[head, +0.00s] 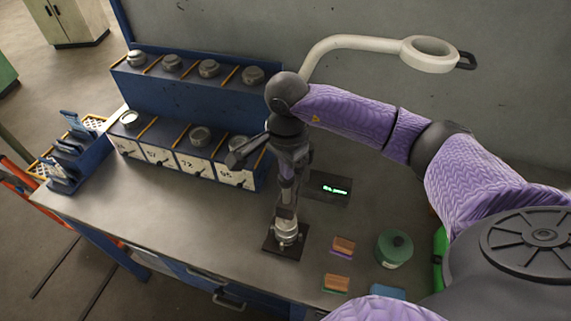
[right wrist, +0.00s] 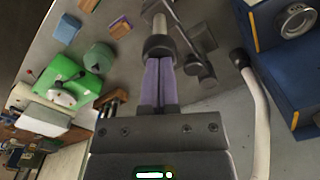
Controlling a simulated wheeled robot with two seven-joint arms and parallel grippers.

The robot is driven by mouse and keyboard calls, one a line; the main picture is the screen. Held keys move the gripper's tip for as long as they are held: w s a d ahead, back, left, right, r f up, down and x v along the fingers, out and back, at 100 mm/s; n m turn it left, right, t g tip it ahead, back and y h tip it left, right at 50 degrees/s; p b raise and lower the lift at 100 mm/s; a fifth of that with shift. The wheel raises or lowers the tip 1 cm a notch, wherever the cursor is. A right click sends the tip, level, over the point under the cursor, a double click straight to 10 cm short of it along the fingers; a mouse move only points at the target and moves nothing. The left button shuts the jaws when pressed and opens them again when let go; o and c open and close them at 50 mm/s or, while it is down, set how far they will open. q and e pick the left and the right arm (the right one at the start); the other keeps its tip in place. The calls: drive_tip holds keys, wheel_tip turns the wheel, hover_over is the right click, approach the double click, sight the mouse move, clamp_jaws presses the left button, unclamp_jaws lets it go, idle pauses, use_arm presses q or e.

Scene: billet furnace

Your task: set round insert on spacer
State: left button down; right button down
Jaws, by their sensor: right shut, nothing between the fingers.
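My right gripper (head: 287,208) points down at the middle of the bench, with its fingers shut and nothing between them. Its tips are just above or touching a silver round metal part (head: 286,232), which stands on a small dark square plate (head: 271,246). In the right wrist view, the purple fingers (right wrist: 158,62) end at a grey round part (right wrist: 158,45). I cannot tell insert from spacer in this stack. More round metal pieces sit in the blue rack, such as one in the front row (head: 200,136) and one in the back row (head: 209,68). My left gripper is not in view.
A small display (head: 332,188) is behind right. A green lidded pot (head: 394,248) and small coloured blocks (head: 343,245) stand to the right. A white lamp (head: 428,54) overhangs. Bench front left is clear.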

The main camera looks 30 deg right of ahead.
drive_tip(key=shift+f+b, duration=1.3)
drive_tip(key=shift+f, duration=0.35)
drive_tip(key=shift+r, duration=0.1)
wheel_tip(320, 180, up, 7)
drive_tip(key=p, duration=0.5)
drive_tip(key=shift+r, duration=0.1)
